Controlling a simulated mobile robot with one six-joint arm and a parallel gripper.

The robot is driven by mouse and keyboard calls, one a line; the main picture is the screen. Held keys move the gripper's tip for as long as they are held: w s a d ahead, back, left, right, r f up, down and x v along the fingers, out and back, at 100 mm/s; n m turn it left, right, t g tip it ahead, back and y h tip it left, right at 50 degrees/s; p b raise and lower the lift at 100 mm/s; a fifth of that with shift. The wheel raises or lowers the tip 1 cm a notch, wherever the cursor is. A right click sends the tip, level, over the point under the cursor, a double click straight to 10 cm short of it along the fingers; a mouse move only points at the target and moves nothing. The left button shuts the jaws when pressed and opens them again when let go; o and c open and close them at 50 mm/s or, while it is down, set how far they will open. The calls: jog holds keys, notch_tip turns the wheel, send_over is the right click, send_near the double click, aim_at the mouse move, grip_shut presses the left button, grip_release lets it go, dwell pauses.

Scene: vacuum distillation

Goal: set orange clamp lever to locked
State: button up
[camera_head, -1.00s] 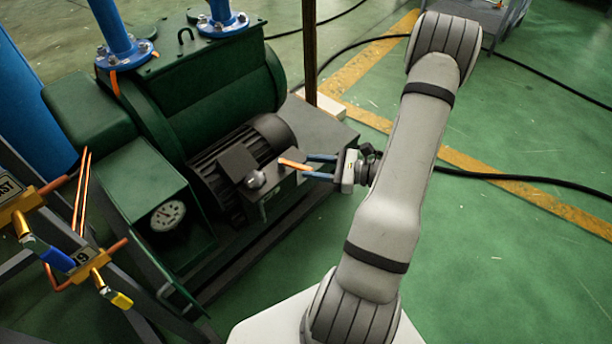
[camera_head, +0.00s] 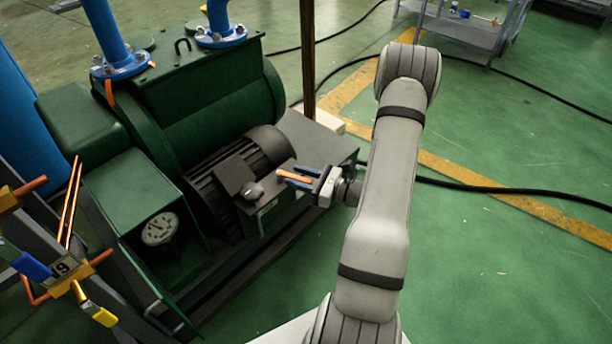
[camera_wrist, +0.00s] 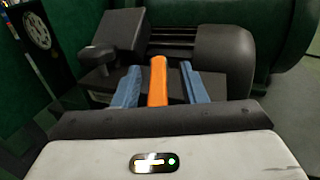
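The orange clamp lever (camera_head: 294,177) sits at the edge of the black box on the green pump's motor. In the wrist view the lever (camera_wrist: 158,82) points toward the camera, between the two blue fingers. My gripper (camera_head: 296,178) surrounds the lever with one finger on each side. In the wrist view my gripper (camera_wrist: 161,84) is open, with a narrow gap between the lever and each finger. The lever's far end and its mount are hard to make out.
A dark round knob (camera_head: 252,191) is just left of the lever. The black ribbed motor (camera_head: 240,160) and green pump housing (camera_head: 225,105) stand behind. Valves with a yellow handle (camera_head: 98,313) are at lower left. Green floor (camera_head: 500,260) on the right is clear.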

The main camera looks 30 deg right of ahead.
grip_shut()
dwell(0.3)
